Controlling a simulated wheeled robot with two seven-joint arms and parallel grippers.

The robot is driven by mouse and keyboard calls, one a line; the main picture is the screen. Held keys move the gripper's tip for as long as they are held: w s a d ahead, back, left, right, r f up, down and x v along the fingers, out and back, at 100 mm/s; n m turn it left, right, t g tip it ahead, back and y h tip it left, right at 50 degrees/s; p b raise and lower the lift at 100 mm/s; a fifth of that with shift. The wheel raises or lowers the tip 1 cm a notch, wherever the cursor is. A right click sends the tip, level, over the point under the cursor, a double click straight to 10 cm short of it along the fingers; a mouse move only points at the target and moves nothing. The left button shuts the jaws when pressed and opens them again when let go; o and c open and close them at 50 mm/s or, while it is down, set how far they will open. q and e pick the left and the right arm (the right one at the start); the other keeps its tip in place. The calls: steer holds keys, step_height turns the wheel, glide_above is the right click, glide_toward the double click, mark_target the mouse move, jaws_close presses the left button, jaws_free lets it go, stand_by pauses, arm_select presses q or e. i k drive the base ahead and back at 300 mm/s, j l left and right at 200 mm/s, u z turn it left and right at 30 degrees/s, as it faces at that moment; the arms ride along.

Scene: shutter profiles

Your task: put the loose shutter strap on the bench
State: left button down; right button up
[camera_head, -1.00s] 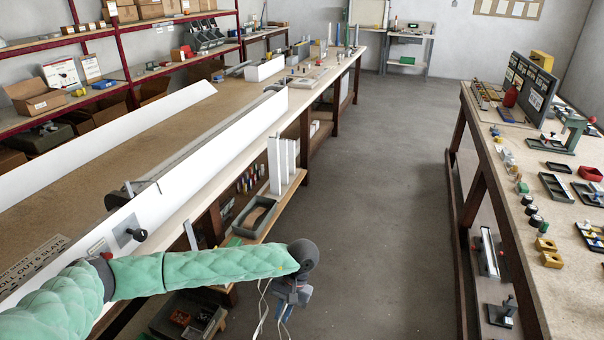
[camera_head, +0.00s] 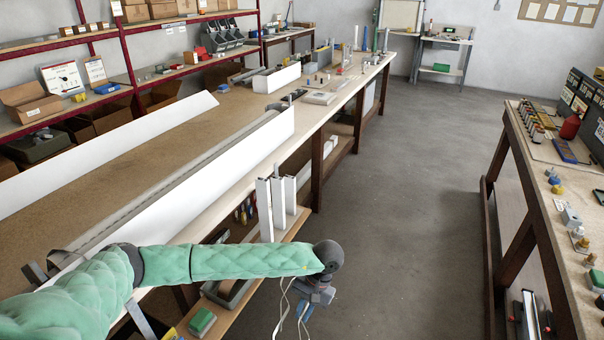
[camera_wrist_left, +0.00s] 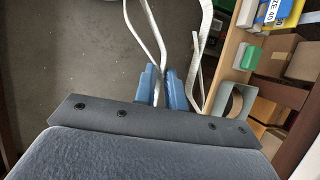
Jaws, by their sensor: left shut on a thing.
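The loose shutter strap is a pale, thin band (camera_head: 280,308) that hangs in loops from my left gripper (camera_head: 308,306). My left gripper is out over the floor, to the right of the bench's front side and lower than its top. In the left wrist view the blue fingers (camera_wrist_left: 161,88) are closed on the strap (camera_wrist_left: 204,22), whose strands spread away on both sides. The strap's lower ends are cut off in the head view. The long bench (camera_head: 165,152) has a brown top with a pale front edge. My right gripper is not in view.
A long white profile (camera_head: 215,165) lies along the bench's front. Upright white profiles (camera_head: 265,208) and a green block (camera_head: 202,320) are on a lower shelf beside my left arm. Another bench (camera_head: 548,200) stands at the right. The grey floor (camera_head: 420,200) between the benches is clear.

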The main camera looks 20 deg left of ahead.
mark_target(298, 115)
steer(key=i, duration=1.6)
steer(key=u, duration=0.05)
